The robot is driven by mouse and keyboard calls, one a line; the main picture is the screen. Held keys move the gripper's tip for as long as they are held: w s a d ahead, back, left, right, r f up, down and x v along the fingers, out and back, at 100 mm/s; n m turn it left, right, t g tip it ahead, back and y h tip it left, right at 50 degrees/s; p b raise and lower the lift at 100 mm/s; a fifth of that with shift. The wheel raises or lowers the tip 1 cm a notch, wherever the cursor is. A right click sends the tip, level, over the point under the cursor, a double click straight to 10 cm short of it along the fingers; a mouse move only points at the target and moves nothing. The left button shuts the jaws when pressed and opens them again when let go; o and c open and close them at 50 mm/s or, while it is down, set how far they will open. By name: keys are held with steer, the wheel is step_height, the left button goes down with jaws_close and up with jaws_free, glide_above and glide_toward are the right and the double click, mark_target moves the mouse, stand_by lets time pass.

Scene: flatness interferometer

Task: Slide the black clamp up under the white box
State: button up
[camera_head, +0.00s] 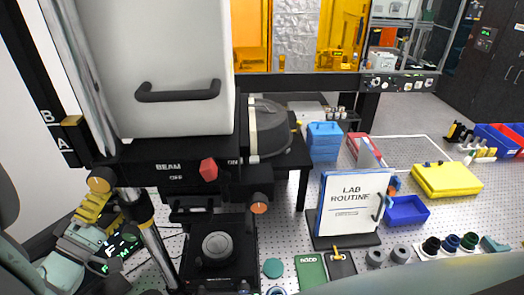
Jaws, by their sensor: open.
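The large white box (165,60) with a black handle fills the upper left. Beneath it is a black housing (165,160) marked BEAM, OFF and ON, with a red knob. A pale post (160,245) runs down at the left. What looks like the black clamp (118,186), with a brass knob, sits on this post just below the housing. Whether it touches the housing is unclear. My gripper (98,208), with yellow fingers, is at the lower left, just below the brass knob. It is open; its fingertips are partly hidden.
A black stage with a round grey part (217,246) stands below the housing. A black upright (60,130) carries marks B and A. A LAB ROUTINE board (352,200), blue bin (406,211) and yellow case (447,180) stand right. Small parts line the front.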

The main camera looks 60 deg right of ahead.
steer(key=shift+c, duration=0.2)
jaws_close()
stand_by(0.5)
